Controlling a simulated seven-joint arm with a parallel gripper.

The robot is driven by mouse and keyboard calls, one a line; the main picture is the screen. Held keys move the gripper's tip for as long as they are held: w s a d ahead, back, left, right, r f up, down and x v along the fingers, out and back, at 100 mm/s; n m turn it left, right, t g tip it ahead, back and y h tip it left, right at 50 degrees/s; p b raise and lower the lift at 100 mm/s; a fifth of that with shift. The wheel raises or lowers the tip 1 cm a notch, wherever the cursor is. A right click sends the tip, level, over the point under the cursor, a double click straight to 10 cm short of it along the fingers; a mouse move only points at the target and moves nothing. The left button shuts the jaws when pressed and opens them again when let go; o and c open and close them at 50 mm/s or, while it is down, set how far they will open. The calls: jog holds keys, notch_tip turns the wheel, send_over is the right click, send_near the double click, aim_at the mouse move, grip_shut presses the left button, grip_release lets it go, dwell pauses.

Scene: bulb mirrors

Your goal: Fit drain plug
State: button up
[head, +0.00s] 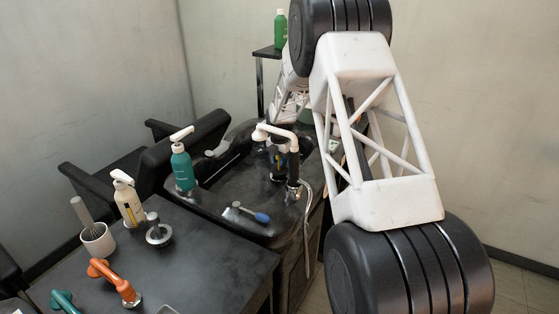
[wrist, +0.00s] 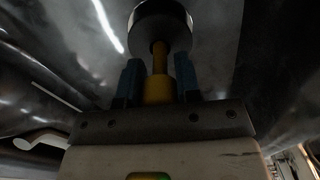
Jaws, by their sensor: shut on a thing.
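In the wrist view, my gripper (wrist: 158,66) is shut on the drain plug (wrist: 160,25). The plug has a yellow stem between the two blue fingers and a dark round head beyond the fingertips. A dark, glossy surface lies beyond it, seemingly the inside of the basin. In the head view, the black basin (head: 228,180) stands in the middle. My gripper is hard to make out there, around the dark shape behind the white tap (head: 276,131). The drain opening does not show clearly, so I cannot tell whether the plug touches it.
A green pump bottle (head: 183,170) stands at the basin's left. A blue-handled tool (head: 250,215) lies on the front rim. The dark table (head: 215,257) holds a cream bottle (head: 128,203), a white cup (head: 97,240), a metal piece (head: 159,234) and an orange tool (head: 115,281).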

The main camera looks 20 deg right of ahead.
jog(key=shift+f, duration=1.25)
dwell(0.5)
jog(key=o, duration=1.5)
jog(key=shift+r, duration=0.25)
jog(key=shift+r, duration=2.7)
jog(key=shift+r, duration=0.1)
jog(key=shift+r, duration=3.85)
